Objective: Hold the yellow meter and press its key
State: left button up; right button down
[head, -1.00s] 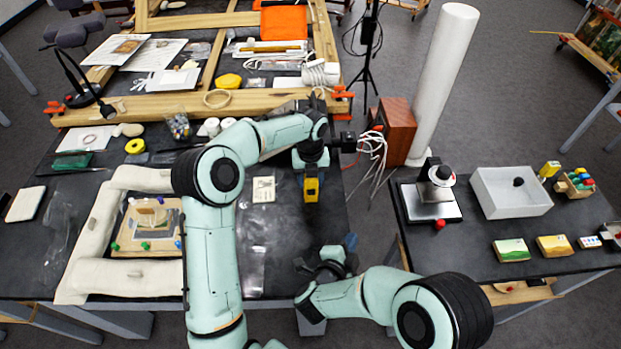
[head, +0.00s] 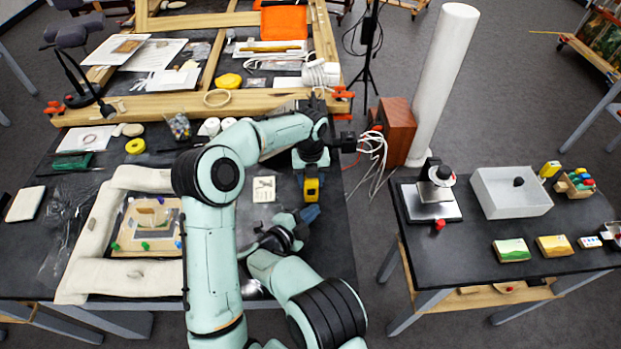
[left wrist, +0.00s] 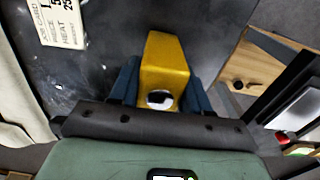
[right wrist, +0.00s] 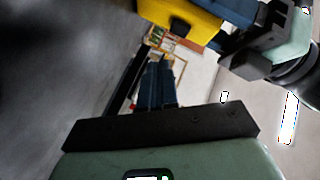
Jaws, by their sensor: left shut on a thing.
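The yellow meter (head: 311,188) is held upright in the air by my left gripper (head: 311,172), above the dark table's right side. In the left wrist view the meter (left wrist: 165,62) sits between the two blue fingers, with a white round spot with a black mark on its near end. In the right wrist view the meter (right wrist: 190,14) is at the top, with a dark raised patch that may be the key. My right gripper (head: 308,214) is just below and beside the meter, apart from it. Its blue fingers (right wrist: 158,65) are together and empty.
A printed card (head: 264,189) lies on the table left of the meter. A padded frame with a fragment (head: 150,222) is further left. A side table (head: 470,250) with a white tray (head: 512,205) stands at the right, across a floor gap.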

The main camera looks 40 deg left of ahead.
aim_at(309, 202)
jog(key=shift+w+a, duration=0.9)
jog(key=shift+w, duration=0.1)
jog(key=shift+w+a, duration=0.1)
dwell(1.3)
jog(key=shift+w+a, duration=0.2)
jog(key=shift+w, duration=0.05)
jog(key=shift+a, duration=0.1)
dwell(0.5)
jog(key=shift+s+d, duration=0.4)
jog(key=shift+s+d, duration=2.05)
jog(key=shift+s, duration=0.15)
